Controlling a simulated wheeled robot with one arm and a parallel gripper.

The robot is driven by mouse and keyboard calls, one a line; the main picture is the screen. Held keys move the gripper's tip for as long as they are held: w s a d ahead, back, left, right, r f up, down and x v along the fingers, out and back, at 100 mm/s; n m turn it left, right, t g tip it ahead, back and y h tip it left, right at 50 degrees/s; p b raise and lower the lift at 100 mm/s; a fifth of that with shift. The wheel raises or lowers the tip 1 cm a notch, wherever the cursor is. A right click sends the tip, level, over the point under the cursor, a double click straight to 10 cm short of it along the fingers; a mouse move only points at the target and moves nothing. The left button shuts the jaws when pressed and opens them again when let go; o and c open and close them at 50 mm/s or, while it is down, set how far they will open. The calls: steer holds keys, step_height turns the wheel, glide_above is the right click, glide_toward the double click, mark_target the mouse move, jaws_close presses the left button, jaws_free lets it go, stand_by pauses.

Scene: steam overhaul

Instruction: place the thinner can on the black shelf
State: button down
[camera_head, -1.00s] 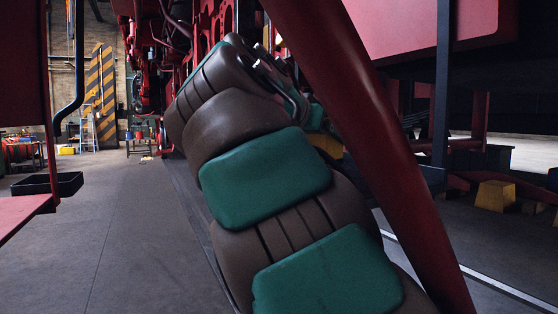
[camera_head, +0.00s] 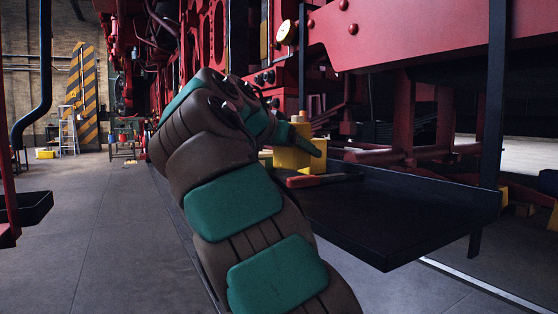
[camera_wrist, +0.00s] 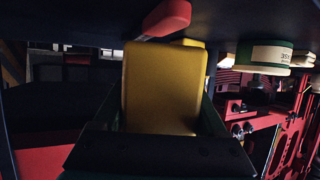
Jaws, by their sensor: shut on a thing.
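A yellow can, taken as the thinner can (camera_head: 312,162), is in my gripper (camera_head: 300,148) above or at the left end of the black shelf (camera_head: 395,225). In the wrist view the yellow can (camera_wrist: 163,90) fills the middle, between the green jaws (camera_wrist: 168,125). The wrist picture appears upside down, with the dark shelf surface (camera_wrist: 80,18) along its top. I cannot tell whether the can touches the shelf. My arm hides part of the shelf's left end.
A red-handled tool (camera_head: 315,180) lies on the shelf close to the can. A green tin with a white label (camera_wrist: 265,56) stands nearby in the wrist view. Another yellow thing (camera_wrist: 187,42) shows behind the can. The shelf's front right part is bare. Red locomotive framing (camera_head: 410,40) rises behind.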

steer(key=p, duration=0.7)
glide_above(278, 178)
steer(key=shift+s+d+f, duration=0.15)
steer(key=shift+s, duration=0.25)
steer(key=shift+w+f, duration=0.15)
steer(key=shift+w, duration=0.1)
step_height(278, 178, down, 4)
steer(key=b, duration=0.3)
jaws_free()
steer(key=shift+a, duration=0.2)
